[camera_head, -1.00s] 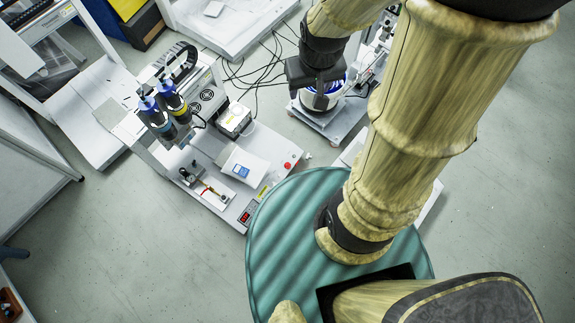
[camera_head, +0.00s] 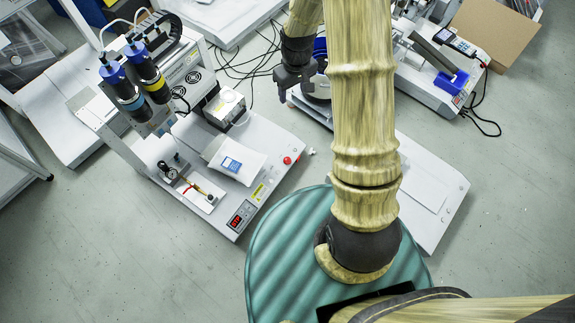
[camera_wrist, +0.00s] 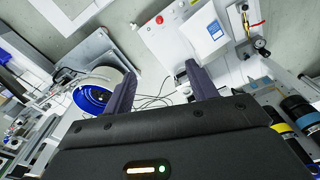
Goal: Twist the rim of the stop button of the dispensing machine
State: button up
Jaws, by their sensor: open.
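The dispensing machine (camera_head: 222,200) has a white base plate and two syringe barrels with blue caps. Its red stop button (camera_head: 287,160) sits near the plate's right corner. In the wrist view the button is a small red dot (camera_wrist: 159,19) near the top, beyond and roughly between the fingertips. My gripper (camera_wrist: 159,76) is open, with nothing between its two fingers. In the head view my gripper (camera_head: 291,84) hangs above and behind the button, clear of it. The button's rim is too small to make out.
Loose black cables (camera_head: 250,70) run behind. Another white machine (camera_head: 440,75) with a blue part stands right. Open floor lies in front.

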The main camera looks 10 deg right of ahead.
aim_at(287, 159)
jog(key=w+f+n+b, duration=0.1)
jog(key=f+b, duration=0.7)
jog(key=f, duration=0.9)
jog(key=w+f+n+g+b, duration=0.1)
jog(key=w+f+b, duration=0.3)
jog(key=f+b, duration=0.5)
notch_tip(287, 159, down, 9)
jog(key=shift+w+d+r, duration=0.2)
jog(key=shift+w+d, duration=0.05)
jog(key=shift+w, duration=0.1)
jog(key=f+b, duration=0.3)
jog(key=f, duration=0.2)
jog(key=f+b, duration=0.3)
jog(key=f, duration=0.3)
jog(key=a+f+b, duration=0.1)
jog(key=f+b, duration=0.2)
jog(key=f, duration=0.3)
jog(key=shift+s+f, duration=0.2)
jog(key=shift+s, duration=0.15)
jog(key=c, duration=1)
